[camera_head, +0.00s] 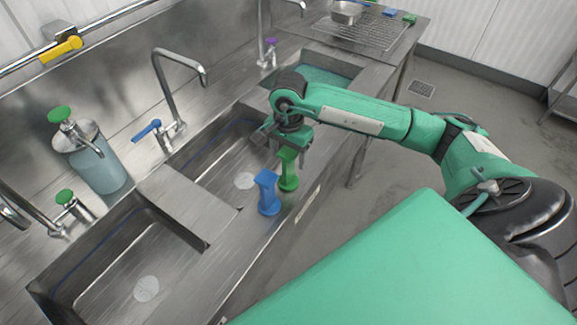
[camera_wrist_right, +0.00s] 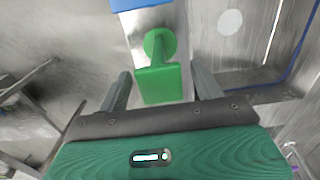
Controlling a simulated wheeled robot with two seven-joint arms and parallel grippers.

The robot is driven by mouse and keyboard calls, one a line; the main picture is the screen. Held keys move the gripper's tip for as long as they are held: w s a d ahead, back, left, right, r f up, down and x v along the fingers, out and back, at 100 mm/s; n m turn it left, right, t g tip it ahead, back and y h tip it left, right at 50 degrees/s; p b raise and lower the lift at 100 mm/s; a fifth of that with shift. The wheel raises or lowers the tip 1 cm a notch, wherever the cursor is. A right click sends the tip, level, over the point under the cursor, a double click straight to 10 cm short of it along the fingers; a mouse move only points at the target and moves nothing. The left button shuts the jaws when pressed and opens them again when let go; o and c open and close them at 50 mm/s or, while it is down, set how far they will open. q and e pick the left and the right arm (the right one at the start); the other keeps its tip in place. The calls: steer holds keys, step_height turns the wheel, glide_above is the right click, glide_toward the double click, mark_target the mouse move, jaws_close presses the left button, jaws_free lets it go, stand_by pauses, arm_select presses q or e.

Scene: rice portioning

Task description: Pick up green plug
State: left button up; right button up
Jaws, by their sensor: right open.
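The green plug (camera_head: 288,172) stands upright on the sink's front ledge, beside the blue plug (camera_head: 267,192). My right gripper (camera_head: 287,143) is open just over the top of the green plug. In the right wrist view the green plug (camera_wrist_right: 160,82) lies between the two spread fingers of my right gripper (camera_wrist_right: 160,88), with a gap on each side. The blue plug (camera_wrist_right: 140,4) is partly cut off at the top edge there. My left gripper is not in view.
Steel sink basins (camera_head: 130,262) lie left of the plugs, with a blue-handled tap (camera_head: 148,131) behind. A blue-grey dispenser with a green knob (camera_head: 100,168) stands at the left. A drying rack (camera_head: 360,32) and a steel pan (camera_head: 346,12) are at the far end.

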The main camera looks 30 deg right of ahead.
steer(key=shift+f, duration=0.1)
steer(key=shift+c, duration=0.9)
jaws_close()
step_height(320, 180, up, 10)
steer(key=b, duration=0.3)
steer(key=shift+w, duration=0.15)
step_height(320, 180, up, 10)
